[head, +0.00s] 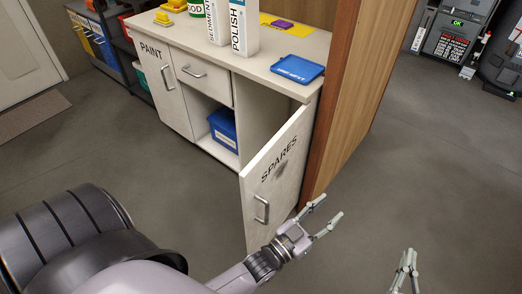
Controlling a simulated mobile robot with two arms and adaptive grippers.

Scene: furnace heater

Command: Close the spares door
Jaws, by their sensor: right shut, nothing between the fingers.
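The spares door (275,181) is white, marked SPARES, with a metal bar handle (262,209) low on its left side. It stands swung out from the cabinet (266,61), and its lettered outer face is in view. The opening behind it shows a blue bin (223,127) on the cabinet floor. My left gripper (327,209) is in front of the door's lower right part, fingers spread and empty; I cannot tell whether it touches the door. My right gripper (408,255) is at the bottom right, clear of the door, shut and empty.
The paint door (164,85) and a drawer (204,76) are shut. A blue tray (298,69) and cartons (238,30) stand on the counter. A wooden panel (352,90) rises right of the door. Grey floor (440,165) is clear at right.

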